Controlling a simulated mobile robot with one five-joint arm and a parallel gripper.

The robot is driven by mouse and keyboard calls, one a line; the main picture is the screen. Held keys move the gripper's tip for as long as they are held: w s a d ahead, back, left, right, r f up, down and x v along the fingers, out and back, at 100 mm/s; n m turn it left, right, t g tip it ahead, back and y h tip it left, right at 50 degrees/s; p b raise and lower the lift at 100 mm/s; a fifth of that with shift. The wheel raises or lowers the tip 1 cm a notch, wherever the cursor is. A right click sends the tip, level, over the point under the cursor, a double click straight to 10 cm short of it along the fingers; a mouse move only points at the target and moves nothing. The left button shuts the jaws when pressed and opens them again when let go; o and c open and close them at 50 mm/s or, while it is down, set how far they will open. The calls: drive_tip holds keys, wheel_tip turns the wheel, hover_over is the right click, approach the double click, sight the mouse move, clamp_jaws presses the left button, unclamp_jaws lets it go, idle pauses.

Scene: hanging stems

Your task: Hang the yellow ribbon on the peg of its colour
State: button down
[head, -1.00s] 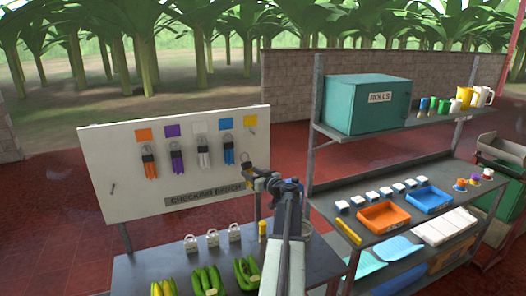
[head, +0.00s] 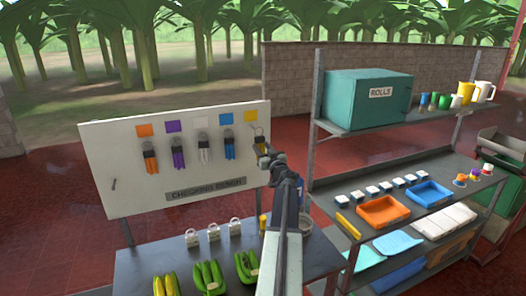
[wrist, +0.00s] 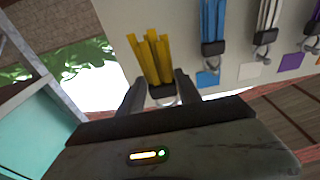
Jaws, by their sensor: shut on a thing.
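The yellow ribbon (wrist: 152,55) is a bundle of yellow strips with a dark clip and a metal ring. In the wrist view, which shows the board upside down, the clip sits between the two fingers of my gripper (wrist: 161,88), shut on it. In the head view my gripper (head: 263,149) is at the board's right end, just below the yellow square (head: 251,116). The ring shows near the lower edge of that square. The yellow peg is hidden, so I cannot tell whether the ring is around it.
Orange (head: 150,158), purple (head: 178,154), white (head: 203,150) and blue (head: 229,146) ribbons hang on the board (head: 105,150), left of my gripper. Padlocks and green and yellow produce lie on the table below. A shelf with a teal box (head: 365,100) stands close at right.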

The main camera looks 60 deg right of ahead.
drive_tip(key=shift+f+x, duration=0.2)
drive_tip(key=shift+x, duration=0.75)
drive_tip(key=shift+f+x, duration=0.2)
drive_tip(key=shift+x, duration=0.8)
drive_tip(key=shift+f+x, duration=0.2)
drive_tip(key=shift+x, duration=0.75)
drive_tip(key=shift+w+d+f+b, duration=0.55)
drive_tip(key=shift+w+b, duration=0.1)
drive_tip(key=shift+b, duration=0.1)
drive_tip(key=c, duration=0.7)
unclamp_jaws()
drive_tip(key=shift+c, duration=0.2)
